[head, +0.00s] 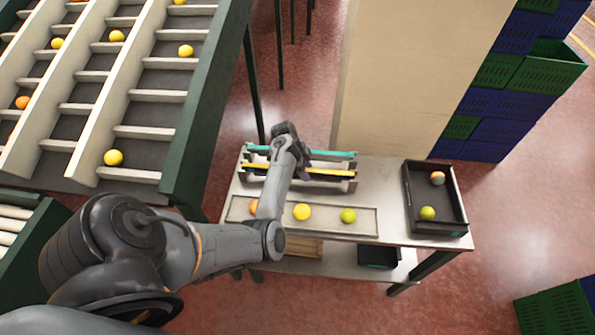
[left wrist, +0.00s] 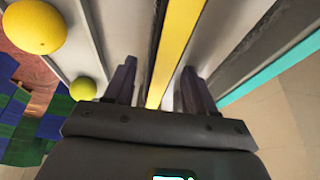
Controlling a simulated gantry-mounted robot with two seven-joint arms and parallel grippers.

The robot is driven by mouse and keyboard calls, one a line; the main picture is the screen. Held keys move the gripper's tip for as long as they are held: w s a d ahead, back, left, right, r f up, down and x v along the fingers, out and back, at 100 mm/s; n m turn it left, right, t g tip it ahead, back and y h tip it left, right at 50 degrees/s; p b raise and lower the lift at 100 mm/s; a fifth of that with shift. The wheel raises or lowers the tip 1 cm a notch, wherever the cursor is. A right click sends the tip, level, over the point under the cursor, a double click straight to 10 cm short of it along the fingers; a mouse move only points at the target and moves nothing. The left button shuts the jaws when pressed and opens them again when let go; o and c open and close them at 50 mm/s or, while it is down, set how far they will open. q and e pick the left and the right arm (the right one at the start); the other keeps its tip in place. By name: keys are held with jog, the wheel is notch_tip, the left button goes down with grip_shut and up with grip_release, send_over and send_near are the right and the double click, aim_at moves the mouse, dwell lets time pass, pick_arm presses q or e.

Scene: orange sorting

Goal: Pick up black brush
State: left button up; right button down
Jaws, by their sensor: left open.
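My left gripper (head: 302,172) is over the grey rack (head: 346,186) on the table. In the left wrist view the left gripper (left wrist: 158,72) is open, with one dark finger on each side of a long yellow bar (left wrist: 178,40). The yellow bar (head: 328,171) lies along the rack, and a teal bar (head: 332,154) lies behind it. I cannot make out a separate black brush; a dark strip runs along the yellow bar's edge. My arm hides part of the rack. My right gripper is not in view.
A shallow tray (head: 365,226) in front of the rack holds an orange fruit, a yellow one (head: 302,212) and a green-yellow one (head: 348,216). A black crate (head: 461,205) with two fruits stands at the right. Sloped sorting lanes (head: 150,133) rise at the left.

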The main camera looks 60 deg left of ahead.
pick_arm(q)
jog(key=shift+f, duration=0.1)
jog(key=c, duration=0.9)
grip_shut()
